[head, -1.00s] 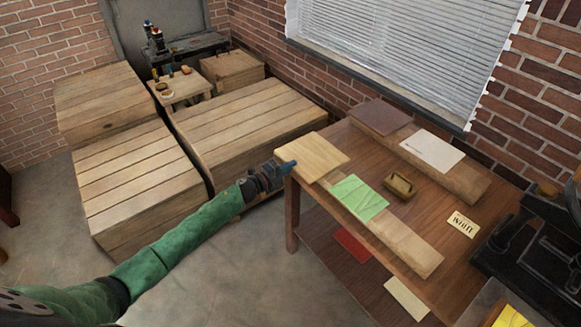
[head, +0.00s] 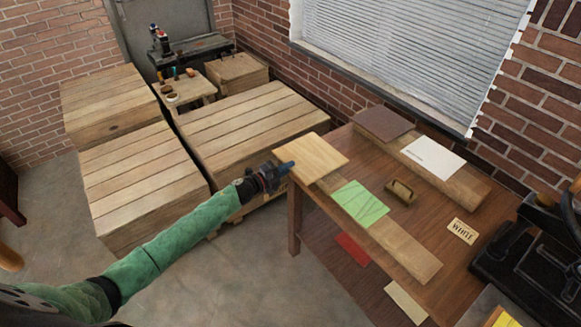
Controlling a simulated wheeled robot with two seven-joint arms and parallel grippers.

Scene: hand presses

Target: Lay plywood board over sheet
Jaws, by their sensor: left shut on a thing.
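The pale plywood board (head: 311,156) is at the near left corner of the table, over the end of a long wooden plank. My left gripper (head: 287,166) is shut on its left edge. I cannot tell whether the board rests on the plank or is slightly raised. A green sheet (head: 360,203) with dark line marks lies on the same plank, just right of the board and uncovered. A white sheet (head: 433,156) lies on a second plank at the back of the table. My right gripper is not in view.
A brown board (head: 383,123) lies left of the white sheet. A small wooden block with a handle (head: 401,191) and a "WHITE" card (head: 462,231) are on the table (head: 425,210). A black press (head: 525,255) stands at the right. Large wooden crates (head: 250,125) fill the left.

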